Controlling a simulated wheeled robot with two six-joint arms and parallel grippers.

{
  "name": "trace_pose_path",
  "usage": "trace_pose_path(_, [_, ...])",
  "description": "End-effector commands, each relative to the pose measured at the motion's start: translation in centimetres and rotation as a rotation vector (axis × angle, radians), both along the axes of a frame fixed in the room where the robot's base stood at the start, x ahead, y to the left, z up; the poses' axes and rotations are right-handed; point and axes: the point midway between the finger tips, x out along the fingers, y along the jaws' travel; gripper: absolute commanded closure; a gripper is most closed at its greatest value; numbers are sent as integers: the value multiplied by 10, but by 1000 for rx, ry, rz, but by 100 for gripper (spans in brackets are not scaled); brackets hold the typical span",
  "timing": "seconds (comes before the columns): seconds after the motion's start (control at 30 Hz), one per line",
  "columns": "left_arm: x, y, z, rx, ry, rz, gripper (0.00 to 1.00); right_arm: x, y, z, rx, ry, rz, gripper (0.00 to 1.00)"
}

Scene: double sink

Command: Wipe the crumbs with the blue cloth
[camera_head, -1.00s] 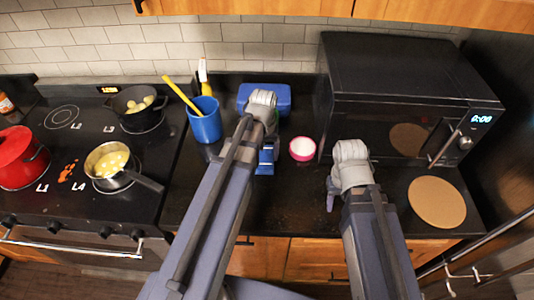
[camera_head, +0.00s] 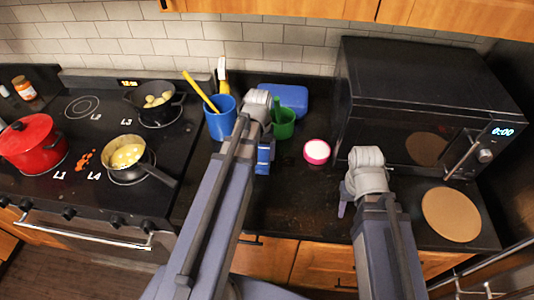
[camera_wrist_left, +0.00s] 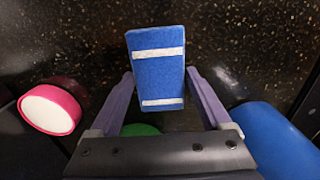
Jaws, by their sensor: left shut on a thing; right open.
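The blue cloth (camera_head: 264,158) is in my left gripper (camera_head: 264,145). In the left wrist view the cloth (camera_wrist_left: 158,78) is a blue rectangle with two white stripes, between the two fingers of my left gripper (camera_wrist_left: 160,85). It is above the dark speckled counter; I cannot tell if it touches. My right gripper (camera_head: 346,202) is open and empty above the counter, left of the brown round board. I cannot clearly tell crumbs from the counter's speckles.
A blue cup (camera_head: 220,122) with utensils, a green cup (camera_head: 284,128), a blue box (camera_head: 292,97) and a pink-rimmed bowl (camera_head: 317,152) stand around the cloth. The microwave (camera_head: 430,110) is at right, the stove (camera_head: 95,125) at left. The front middle counter (camera_head: 290,205) has free room.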

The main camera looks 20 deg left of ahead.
Motion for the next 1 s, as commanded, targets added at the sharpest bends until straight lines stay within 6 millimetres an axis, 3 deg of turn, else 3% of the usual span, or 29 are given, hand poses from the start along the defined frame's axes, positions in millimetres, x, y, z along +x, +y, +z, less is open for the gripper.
trace_pose_path(0.17, [-4,14,1,2,2,3,63,0,0,0,0,0,0,50])
trace_pose_path(0.43, [-4,14,-3,0,1,0,62,0,0,-3,0,0,0,50])
trace_pose_path(0.47, [-4,14,-3,0,1,0,70,0,0,-3,0,0,0,50])
trace_pose_path(0.53, [-4,13,-2,-1,1,0,70,0,0,-2,0,0,0,50])
trace_pose_path(1.0, [5,-18,-1,-5,0,-4,71,0,0,0,0,0,0,50])
